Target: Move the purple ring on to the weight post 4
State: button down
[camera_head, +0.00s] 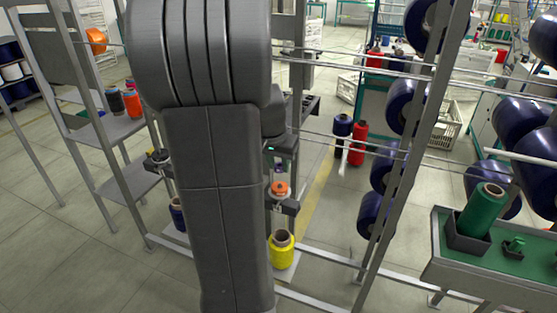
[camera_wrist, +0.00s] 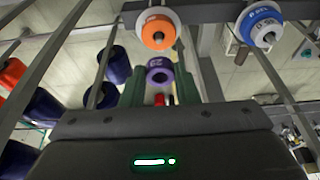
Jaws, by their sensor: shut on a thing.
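The purple ring (camera_wrist: 159,76) is between the two green fingers of my gripper (camera_wrist: 160,68) in the wrist view. My gripper is shut on it. An orange ring (camera_wrist: 157,32) sits on a white disc just beyond it, and a blue ring (camera_wrist: 262,26) sits on another disc to the right. In the head view an orange ring (camera_head: 280,189) is on a small post right of my arm, above a yellow spool. I cannot tell which post is number 4.
The yellow spool (camera_head: 282,252) stands on a low plate. Metal uprights and thin rods of the frame (camera_head: 395,150) are close on the right, with several dark blue spools. A green-topped table (camera_head: 500,270) holds a green spool (camera_head: 482,210) at the right. Floor at front left is clear.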

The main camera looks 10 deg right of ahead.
aim_at(279, 184)
jog(key=shift+f+b, duration=1.9)
jog(key=shift+f, duration=1)
jog(key=c, duration=1)
grip_release()
jog(key=shift+c, duration=0.2)
jog(key=shift+r, duration=0.15)
jog(key=v, duration=1.3)
jog(key=shift+s+r, duration=0.2)
jog(key=shift+r, duration=0.1)
